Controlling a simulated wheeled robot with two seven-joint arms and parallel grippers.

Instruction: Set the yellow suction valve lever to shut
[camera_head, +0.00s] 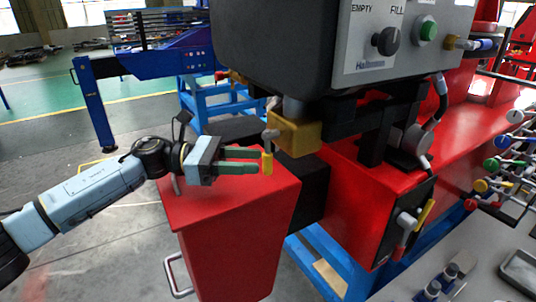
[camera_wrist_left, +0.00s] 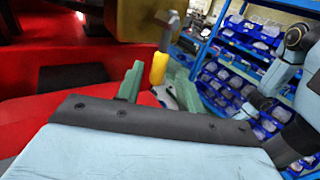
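The yellow-handled lever (camera_head: 267,163) hangs nearly straight down from a brass valve block (camera_head: 300,135) under the dark tank. Its yellow grip (camera_wrist_left: 159,68) also shows in the left wrist view, below a grey metal stem. My left gripper (camera_head: 256,161) reaches in from the left, its two green fingers level with the yellow grip. In the left wrist view my left gripper (camera_wrist_left: 159,88) is open, with the grip between or just beyond the fingertips and gaps on both sides. Contact with the lever is not visible. My right gripper is not in view.
A red box-like body (camera_head: 235,230) stands just below my left gripper. A control panel (camera_head: 400,40) with a black knob and green button is above right. Another valve with yellow and red handles (camera_head: 412,222) sits lower right. Blue bin shelves (camera_wrist_left: 235,60) stand behind.

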